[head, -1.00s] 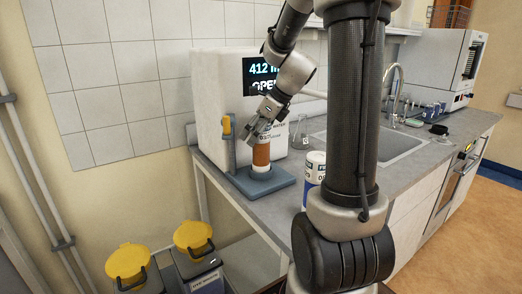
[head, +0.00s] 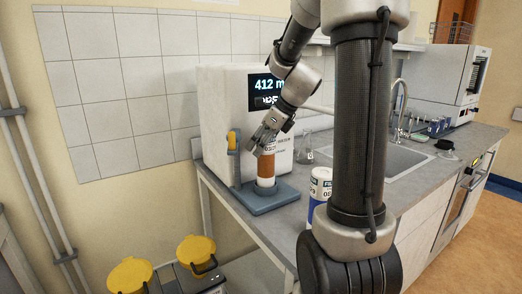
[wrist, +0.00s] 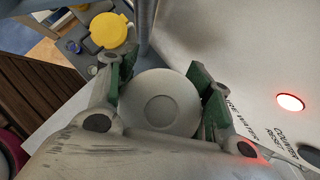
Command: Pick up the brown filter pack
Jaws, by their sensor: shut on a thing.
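The brown filter pack (head: 266,166) is an upright brown cylinder with a white lower end, at the blue-grey stand (head: 272,202) in front of the white machine. My gripper (head: 263,145) comes from above and is shut on its upper part. In the wrist view the pack's round pale top (wrist: 160,103) sits between the green-padded fingers of my gripper (wrist: 165,88). I cannot tell whether its lower end touches the stand.
The white machine (head: 221,105) with a lit display stands right behind the pack. A white and blue canister (head: 320,187) and a glass flask (head: 305,152) stand to the right. Yellow-lidded bins (head: 195,248) are on the floor. A sink (head: 385,160) lies farther right.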

